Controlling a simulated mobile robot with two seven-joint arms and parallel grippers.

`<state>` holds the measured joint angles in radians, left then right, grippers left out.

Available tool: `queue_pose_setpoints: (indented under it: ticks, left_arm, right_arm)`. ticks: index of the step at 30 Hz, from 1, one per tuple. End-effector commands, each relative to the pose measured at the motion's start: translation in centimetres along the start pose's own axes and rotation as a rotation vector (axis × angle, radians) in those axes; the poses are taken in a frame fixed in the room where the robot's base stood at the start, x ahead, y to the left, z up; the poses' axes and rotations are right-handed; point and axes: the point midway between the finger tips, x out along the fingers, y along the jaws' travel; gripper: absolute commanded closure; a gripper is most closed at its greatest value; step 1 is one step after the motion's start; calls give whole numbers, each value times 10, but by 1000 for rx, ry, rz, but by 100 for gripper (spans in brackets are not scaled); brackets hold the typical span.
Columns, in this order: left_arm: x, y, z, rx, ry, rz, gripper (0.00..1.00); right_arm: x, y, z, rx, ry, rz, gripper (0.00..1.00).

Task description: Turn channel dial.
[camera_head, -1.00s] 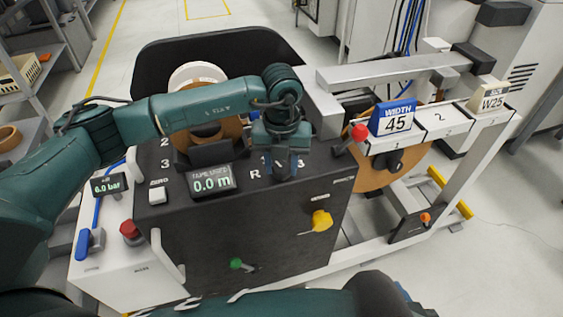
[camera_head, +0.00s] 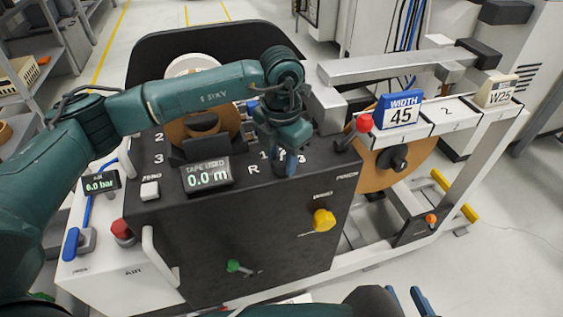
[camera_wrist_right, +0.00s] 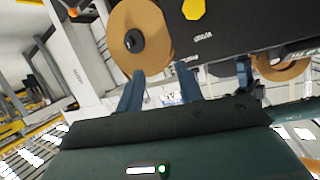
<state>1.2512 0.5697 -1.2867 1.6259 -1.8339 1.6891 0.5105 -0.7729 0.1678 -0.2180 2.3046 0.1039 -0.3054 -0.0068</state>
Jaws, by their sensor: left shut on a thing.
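My left gripper (camera_head: 287,166) points down at the black top panel of the machine (camera_head: 225,215), beside the printed R and 1 marks. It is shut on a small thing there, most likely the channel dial. The fingers and wrist hide the dial, so I cannot see its pointer or which mark it faces. My right gripper (camera_head: 410,300) is at the lower edge of the head view. In the right wrist view, its two blue fingers (camera_wrist_right: 158,95) stand apart with nothing between them.
A display reading 0.0 m (camera_head: 206,175) stands left of the left gripper. A red-knobbed lever (camera_head: 364,123) and a WIDTH 45 block (camera_head: 400,113) are to its right.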

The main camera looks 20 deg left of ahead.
Motion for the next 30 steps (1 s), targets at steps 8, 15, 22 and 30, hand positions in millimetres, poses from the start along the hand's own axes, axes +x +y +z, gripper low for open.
queue_pose_setpoints:
  ticks: [8,15,22,30]
  left_arm:
    - [2,0,0,261,-2,1,85]
    - [2,0,1,486,-3,1,85]
    - [1,0,0,674,-2,2,85]
    - [0,0,0,822,-2,1,85]
  right_arm:
    - [-7,3,1,-20,52,7,64]
    - [-13,8,-2,-43,93,19,64]
    - [-10,6,11,-67,65,10,64]
    - [1,2,16,-89,63,-5,64]
